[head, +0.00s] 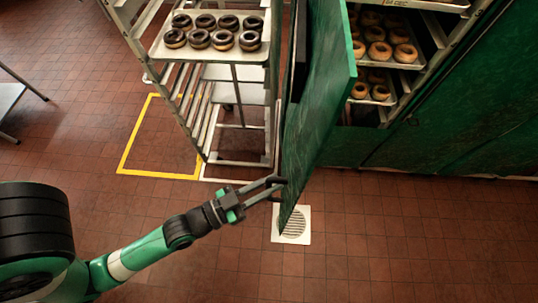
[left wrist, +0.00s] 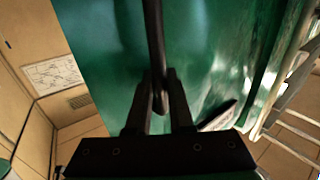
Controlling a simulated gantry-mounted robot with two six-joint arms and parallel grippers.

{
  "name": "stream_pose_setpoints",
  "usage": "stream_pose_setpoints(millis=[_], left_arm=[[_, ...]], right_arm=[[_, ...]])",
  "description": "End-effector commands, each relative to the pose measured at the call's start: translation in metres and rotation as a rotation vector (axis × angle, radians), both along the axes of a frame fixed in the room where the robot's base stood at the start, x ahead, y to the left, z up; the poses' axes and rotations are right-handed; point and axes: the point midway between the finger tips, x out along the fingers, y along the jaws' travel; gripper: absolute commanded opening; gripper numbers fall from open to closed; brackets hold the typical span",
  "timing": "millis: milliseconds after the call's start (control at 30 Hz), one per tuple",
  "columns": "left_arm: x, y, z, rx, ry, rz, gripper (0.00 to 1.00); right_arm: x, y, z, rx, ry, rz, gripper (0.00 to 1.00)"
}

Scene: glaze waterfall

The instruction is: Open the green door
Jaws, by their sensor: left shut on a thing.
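The green door (head: 318,100) stands swung open, out from the green cabinet, and shows nearly edge-on in the head view. It also fills much of the left wrist view (left wrist: 205,50). My left gripper (head: 277,188) is at the lower left side of the door. In the left wrist view its fingers (left wrist: 160,98) are shut on the end of a long dark door handle (left wrist: 154,40). My right gripper is not in view.
The open cabinet holds trays of pale doughnuts (head: 380,50). A metal rack (head: 205,120) with chocolate doughnuts (head: 213,40) stands close to the left of the door. A floor drain (head: 294,226) lies below the door. The tiled floor in front is clear.

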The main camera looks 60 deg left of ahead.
Motion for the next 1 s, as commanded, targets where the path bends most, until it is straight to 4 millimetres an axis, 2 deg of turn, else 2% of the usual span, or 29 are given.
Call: stream_pose_setpoints(millis=[367, 400, 533, 1000], left_arm=[[-0.0004, 0.0002, -0.0039, 0.0, 0.01, 0.001, 0.0], [-0.0004, 0.0001, -0.004, 0.0, 0.011, 0.0, 0.27], [-0.0002, 0.0001, -0.0029, 0.0, 0.008, 0.001, 0.5], [-0.0006, 0.0001, -0.0012, 0.0, 0.003, 0.0, 0.5]], right_arm=[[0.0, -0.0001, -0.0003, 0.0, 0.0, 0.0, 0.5], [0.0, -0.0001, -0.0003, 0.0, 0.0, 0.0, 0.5], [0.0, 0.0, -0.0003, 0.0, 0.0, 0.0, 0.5], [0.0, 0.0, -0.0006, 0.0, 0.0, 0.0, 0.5]])
